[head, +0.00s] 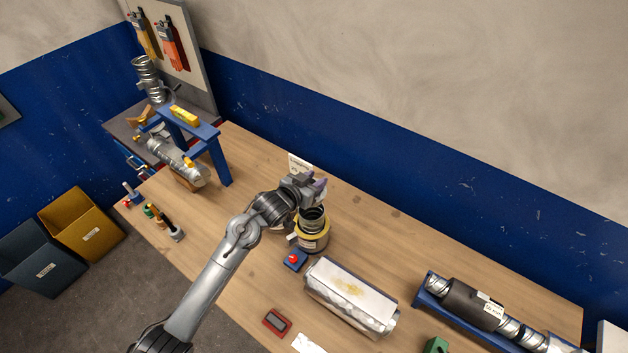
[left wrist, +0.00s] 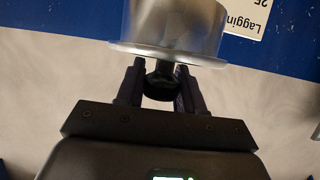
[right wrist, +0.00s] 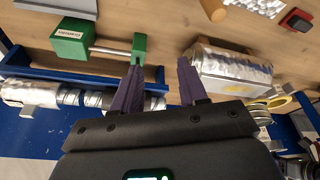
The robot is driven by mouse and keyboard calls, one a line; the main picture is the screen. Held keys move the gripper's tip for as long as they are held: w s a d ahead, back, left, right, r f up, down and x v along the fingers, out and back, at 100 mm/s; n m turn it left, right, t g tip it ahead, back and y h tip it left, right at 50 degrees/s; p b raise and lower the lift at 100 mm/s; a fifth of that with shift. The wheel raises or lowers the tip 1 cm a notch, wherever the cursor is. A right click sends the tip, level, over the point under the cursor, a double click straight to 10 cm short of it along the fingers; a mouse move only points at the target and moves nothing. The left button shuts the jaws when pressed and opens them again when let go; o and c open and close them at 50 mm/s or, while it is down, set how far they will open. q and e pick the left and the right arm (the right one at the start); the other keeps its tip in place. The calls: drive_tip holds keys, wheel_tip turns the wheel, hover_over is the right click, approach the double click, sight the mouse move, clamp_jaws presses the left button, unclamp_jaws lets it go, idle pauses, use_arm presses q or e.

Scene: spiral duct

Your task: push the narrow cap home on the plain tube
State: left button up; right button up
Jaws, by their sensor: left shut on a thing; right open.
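My left gripper (head: 318,187) is shut on the black knob (left wrist: 160,82) of a shiny metal cap (left wrist: 170,30), seen in the left wrist view. The cap has a wide flange on the knob side. I take it for the narrow cap. Whether the cap touches anything below, and which piece is the plain tube, I cannot tell. My right gripper (right wrist: 160,65) is open and empty in the right wrist view.
A foil-wrapped block (head: 350,292) and a red-buttoned blue box (head: 294,260) stand near the holder. A blue cradle with duct (head: 470,303) is at the right. Wood between frame and holder is clear.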

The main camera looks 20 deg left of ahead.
use_arm(q)
drive_tip(key=shift+r, duration=0.1)
drive_tip(key=shift+p, duration=0.4)
drive_tip(key=shift+f+b, duration=1.8)
drive_tip(key=shift+f, duration=1.15)
drive_tip(key=shift+p, duration=0.4)
drive_tip(key=shift+f+b, duration=0.5)
drive_tip(key=shift+f, duration=0.75)
